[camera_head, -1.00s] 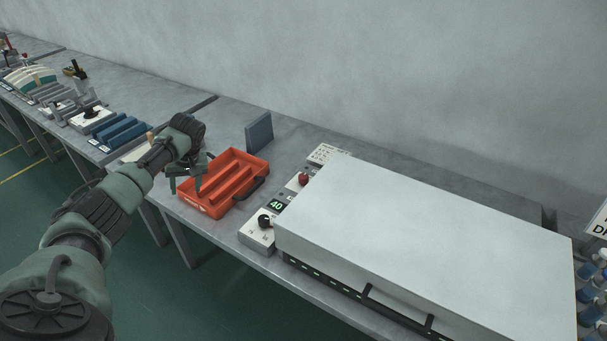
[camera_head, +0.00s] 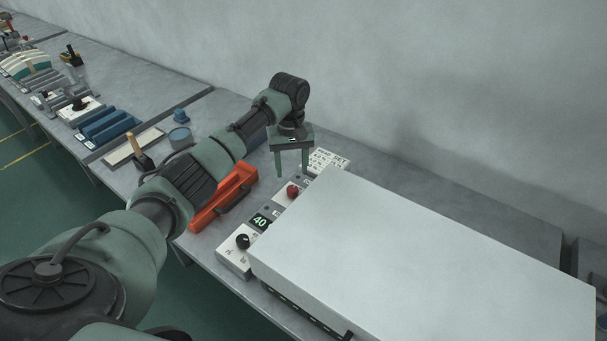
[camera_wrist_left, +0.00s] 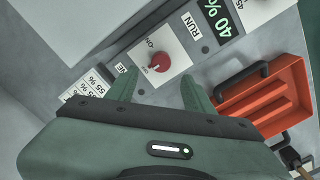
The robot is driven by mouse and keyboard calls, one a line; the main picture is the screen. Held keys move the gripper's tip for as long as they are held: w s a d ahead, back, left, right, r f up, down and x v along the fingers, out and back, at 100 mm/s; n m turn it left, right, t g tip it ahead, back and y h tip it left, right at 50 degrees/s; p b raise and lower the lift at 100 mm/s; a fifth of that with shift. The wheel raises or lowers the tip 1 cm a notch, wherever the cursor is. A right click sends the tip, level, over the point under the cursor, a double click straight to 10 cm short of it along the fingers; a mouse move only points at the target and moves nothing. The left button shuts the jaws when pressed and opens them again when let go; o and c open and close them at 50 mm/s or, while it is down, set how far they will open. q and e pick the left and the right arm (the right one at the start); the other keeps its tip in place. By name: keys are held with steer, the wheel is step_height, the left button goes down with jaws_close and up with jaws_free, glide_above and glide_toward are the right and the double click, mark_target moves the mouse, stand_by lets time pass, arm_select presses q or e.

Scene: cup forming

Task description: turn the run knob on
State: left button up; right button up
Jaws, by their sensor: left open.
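The red run knob (camera_head: 292,191) sits on a pale square plate of the control panel beside the big white box. In the left wrist view the run knob (camera_wrist_left: 159,61) is round, with ON, OFF and RUN labels around it. My left gripper (camera_head: 292,170) points down above the panel, close to the knob. Its fingers are open and empty. In the left wrist view the fingertips (camera_wrist_left: 159,80) lie to either side of a line to the knob, which shows just beyond them. I see no contact. My right gripper is not in view.
A green 40 % display (camera_head: 261,220) and a black knob (camera_head: 243,241) are on the same panel. The large white box (camera_head: 420,260) stands right beside it. An orange tray (camera_head: 203,218) is left of the panel, partly behind my arm.

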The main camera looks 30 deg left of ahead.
mark_target(292, 189)
arm_select(q)
steer(key=shift+w+f, duration=0.15)
steer(key=f, duration=0.2)
steer(key=s+f+p, duration=0.1)
steer(key=f, duration=0.1)
steer(key=shift+d+f, duration=0.1)
step_height(292, 189, down, 2)
steer(key=shift+w+f, duration=0.1)
steer(key=shift+w, duration=0.05)
steer(key=shift+f, duration=0.4)
jaws_close()
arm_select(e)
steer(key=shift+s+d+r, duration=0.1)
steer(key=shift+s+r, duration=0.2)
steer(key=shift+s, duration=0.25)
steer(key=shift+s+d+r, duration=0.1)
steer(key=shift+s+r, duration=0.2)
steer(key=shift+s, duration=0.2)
